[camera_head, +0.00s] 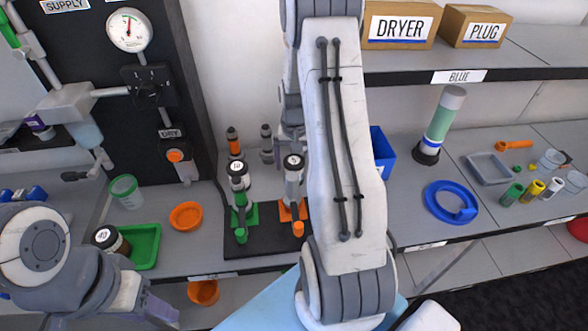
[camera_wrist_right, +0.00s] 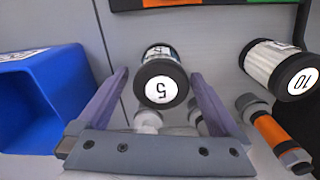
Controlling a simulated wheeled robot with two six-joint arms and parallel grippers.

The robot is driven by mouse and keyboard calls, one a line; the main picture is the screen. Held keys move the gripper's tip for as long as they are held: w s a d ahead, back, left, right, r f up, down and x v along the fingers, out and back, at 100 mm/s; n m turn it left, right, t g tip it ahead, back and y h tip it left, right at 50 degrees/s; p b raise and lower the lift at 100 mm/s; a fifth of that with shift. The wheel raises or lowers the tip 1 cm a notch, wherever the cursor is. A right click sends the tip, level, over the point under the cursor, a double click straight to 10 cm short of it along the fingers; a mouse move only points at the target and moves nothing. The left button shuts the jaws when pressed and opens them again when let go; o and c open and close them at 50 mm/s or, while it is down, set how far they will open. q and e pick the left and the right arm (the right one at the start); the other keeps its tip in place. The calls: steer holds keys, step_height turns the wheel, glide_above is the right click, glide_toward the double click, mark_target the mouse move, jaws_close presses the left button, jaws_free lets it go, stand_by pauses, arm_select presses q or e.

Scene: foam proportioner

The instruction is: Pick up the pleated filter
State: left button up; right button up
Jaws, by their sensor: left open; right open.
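A white filter with fine ridges like pleats and a black cap marked 10 (camera_wrist_right: 278,68) stands right of my right gripper in the wrist view; it also shows in the head view (camera_head: 238,180). A second black-capped cylinder marked 5 (camera_wrist_right: 160,82) lies between the open fingers of my right gripper (camera_wrist_right: 160,95), with gaps on both sides. In the head view the 5 cylinder (camera_head: 293,174) is partly beside my right arm, which hides most of that gripper. My left gripper (camera_head: 150,308) is low at the left, seen only in part.
A blue bin (camera_wrist_right: 40,95) stands left of the right gripper in the wrist view. An orange-banded bottle (camera_wrist_right: 272,132) stands near the 10 filter. A black-capped jar marked 40 (camera_head: 108,240) is by a green tray (camera_head: 147,248). A blue ring (camera_head: 440,205) and grey tray (camera_head: 488,169) sit right.

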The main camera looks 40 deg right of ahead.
step_height(320, 180, down, 3)
steer(key=shift+w+f, duration=0.1)
steer(key=shift+f, duration=0.1)
steer(key=shift+c, duration=0.3)
steer(key=c, duration=1.3)
